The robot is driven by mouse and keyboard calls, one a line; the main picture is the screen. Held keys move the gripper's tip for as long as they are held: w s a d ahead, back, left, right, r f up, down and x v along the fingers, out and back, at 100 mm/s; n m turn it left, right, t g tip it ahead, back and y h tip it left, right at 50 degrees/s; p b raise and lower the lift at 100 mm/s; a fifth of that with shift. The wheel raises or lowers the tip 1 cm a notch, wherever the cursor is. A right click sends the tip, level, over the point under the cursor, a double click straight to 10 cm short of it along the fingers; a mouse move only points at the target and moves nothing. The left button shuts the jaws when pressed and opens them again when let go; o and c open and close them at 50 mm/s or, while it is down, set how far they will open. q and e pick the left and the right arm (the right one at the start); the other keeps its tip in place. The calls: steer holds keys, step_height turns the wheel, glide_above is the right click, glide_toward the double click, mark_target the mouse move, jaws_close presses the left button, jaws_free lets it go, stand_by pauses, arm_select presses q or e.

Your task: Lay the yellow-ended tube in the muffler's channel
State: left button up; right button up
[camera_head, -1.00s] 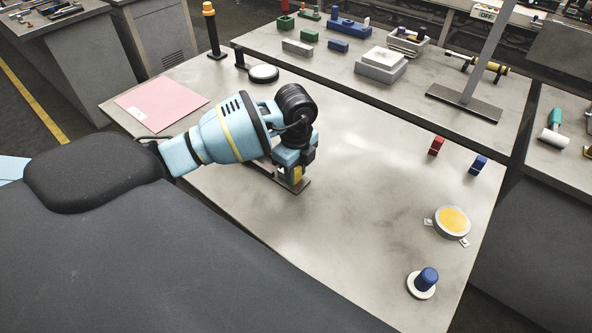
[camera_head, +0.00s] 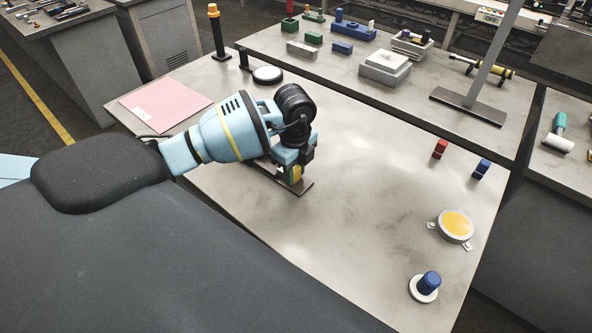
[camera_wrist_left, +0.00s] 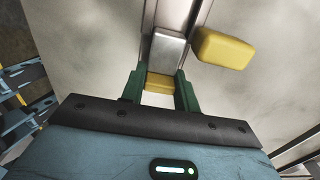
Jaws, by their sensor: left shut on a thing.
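My left gripper (camera_head: 294,176) is low over the front table, at a narrow dark plate (camera_head: 303,187) lying there. In the left wrist view its two dark green fingers (camera_wrist_left: 160,90) are shut on a yellow piece (camera_wrist_left: 160,80). Just beyond them is a grey metal block (camera_wrist_left: 168,50) on a strip. A second, larger yellow block (camera_wrist_left: 222,48) is to the right, apart from the fingers. I cannot tell whether the held piece is an end of the tube, and I cannot make out the muffler's channel. My right gripper is not in view.
A round yellow-topped part (camera_head: 456,224), a blue knob on a white disc (camera_head: 429,281), and red (camera_head: 440,148) and blue (camera_head: 482,168) blocks stand at the right. A pink sheet (camera_head: 165,100) lies at the left. The table's middle is clear.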

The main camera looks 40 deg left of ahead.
arm_select(q)
steer(key=shift+a, duration=0.5)
stand_by(0.3)
steer(key=o, duration=1.1)
steer(key=shift+c, duration=0.2)
steer(key=shift+r, duration=3.9)
